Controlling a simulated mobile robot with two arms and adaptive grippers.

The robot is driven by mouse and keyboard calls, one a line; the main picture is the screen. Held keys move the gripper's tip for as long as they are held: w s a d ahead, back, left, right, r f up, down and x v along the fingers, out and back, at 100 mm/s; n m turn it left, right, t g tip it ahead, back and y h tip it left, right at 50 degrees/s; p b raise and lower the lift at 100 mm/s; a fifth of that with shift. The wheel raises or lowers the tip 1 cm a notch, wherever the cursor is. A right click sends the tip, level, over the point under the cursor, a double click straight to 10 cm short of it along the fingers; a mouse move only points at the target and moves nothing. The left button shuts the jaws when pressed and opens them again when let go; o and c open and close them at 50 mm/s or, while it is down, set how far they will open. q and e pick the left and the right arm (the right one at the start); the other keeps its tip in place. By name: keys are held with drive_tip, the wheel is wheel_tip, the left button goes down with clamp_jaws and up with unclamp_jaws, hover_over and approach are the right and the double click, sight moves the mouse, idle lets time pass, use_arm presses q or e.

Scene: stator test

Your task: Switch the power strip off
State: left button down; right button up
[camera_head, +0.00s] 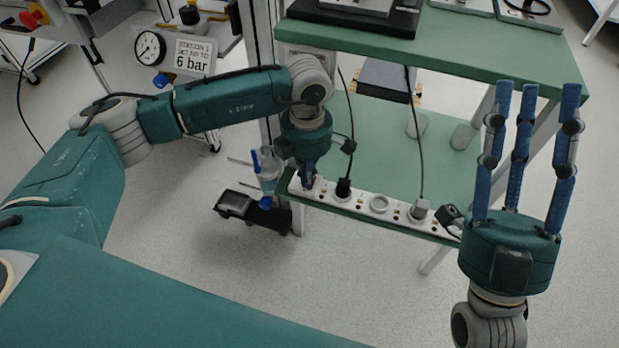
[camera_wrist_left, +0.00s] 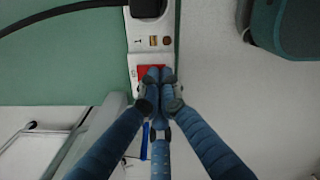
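The white power strip (camera_head: 360,200) is fixed along the front edge of the green lower shelf, with plugs in some sockets. Its end also shows in the left wrist view (camera_wrist_left: 140,35). A red switch (camera_wrist_left: 146,72) sits near that end, partly hidden by my fingers. My left gripper (camera_head: 308,183) points down at the strip's left end. In the left wrist view its blue fingertips (camera_wrist_left: 158,76) are together, empty, right over the switch. I cannot tell whether they press it or which way it is tilted. My right gripper (camera_head: 535,90) points up, fingers spread and empty, right of the strip.
The green upper shelf (camera_head: 450,58) overhangs the strip from behind. Black and grey cables run down to the plugs. A blue-and-clear bottle-like part (camera_head: 266,168) hangs left of my left gripper. The floor in front is clear.

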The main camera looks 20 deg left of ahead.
use_arm(q)
drive_tip(key=shift+r+p, duration=0.5)
drive_tip(key=shift+r, duration=0.4)
drive_tip(key=shift+r+p, duration=0.3)
drive_tip(key=shift+r, duration=0.55)
drive_tip(key=shift+r+p, duration=0.35)
drive_tip(key=shift+p, duration=0.15)
drive_tip(key=shift+r+p, duration=0.3)
drive_tip(key=shift+r, duration=0.55)
drive_tip(key=shift+r+p, duration=0.4)
drive_tip(key=shift+p, duration=0.1)
use_arm(e)
drive_tip(key=w+f+g+h, duration=0.2)
drive_tip(key=w+f+g, duration=0.2)
drive_tip(key=f, duration=0.6)
drive_tip(key=w+f+g+h, duration=0.2)
drive_tip(key=w+f+g, duration=0.1)
drive_tip(key=f+g, duration=0.4)
drive_tip(key=shift+w+d+f, duration=0.25)
drive_tip(key=shift+w+f, duration=0.1)
drive_tip(key=shift+f, duration=1.45)
